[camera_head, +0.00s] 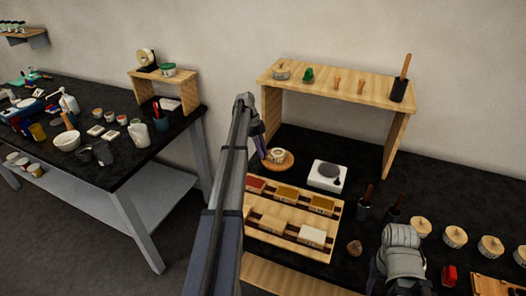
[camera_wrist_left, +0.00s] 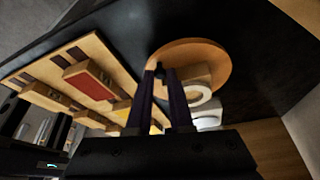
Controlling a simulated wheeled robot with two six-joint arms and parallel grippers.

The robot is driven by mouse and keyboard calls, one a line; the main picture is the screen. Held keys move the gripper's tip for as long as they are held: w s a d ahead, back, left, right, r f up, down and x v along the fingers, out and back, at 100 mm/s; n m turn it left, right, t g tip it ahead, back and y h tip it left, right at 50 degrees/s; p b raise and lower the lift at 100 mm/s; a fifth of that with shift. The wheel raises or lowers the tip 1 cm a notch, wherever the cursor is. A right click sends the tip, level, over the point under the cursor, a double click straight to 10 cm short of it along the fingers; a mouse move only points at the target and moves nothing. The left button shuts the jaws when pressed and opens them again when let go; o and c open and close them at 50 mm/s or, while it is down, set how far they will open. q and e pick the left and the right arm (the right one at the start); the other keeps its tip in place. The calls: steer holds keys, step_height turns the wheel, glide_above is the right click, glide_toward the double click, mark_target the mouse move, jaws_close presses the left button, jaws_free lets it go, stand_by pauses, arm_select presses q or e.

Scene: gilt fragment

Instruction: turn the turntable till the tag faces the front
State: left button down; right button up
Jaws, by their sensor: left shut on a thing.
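The turntable (camera_head: 287,164) is a round orange-wood disc on the black bench, left of the white scale. A pale jar-like piece (camera_head: 278,154) stands on it. In the left wrist view the turntable (camera_wrist_left: 190,52) shows a wooden piece with a white ring (camera_wrist_left: 198,96) near its edge. My left gripper (camera_head: 262,153) reaches down to the turntable's left side. In the wrist view its dark fingers (camera_wrist_left: 166,85) are shut at a small dark peg (camera_wrist_left: 160,72) by the disc's edge. I cannot make out the tag. My right gripper is not visible; only its arm shows.
A white scale (camera_head: 327,175) stands just right of the turntable. A wooden rack of coloured blocks (camera_head: 293,221) lies in front. A wooden shelf (camera_head: 335,83) stands behind. Lidded jars (camera_head: 455,237) line the right. Black bench shows behind the turntable.

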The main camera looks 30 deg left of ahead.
arm_select(q)
steer(key=c, duration=1.1)
jaws_free()
steer(key=shift+r, duration=0.1)
steer(key=p+v, duration=0.7)
steer(key=shift+a+r, duration=0.2)
steer(key=shift+r, duration=0.1)
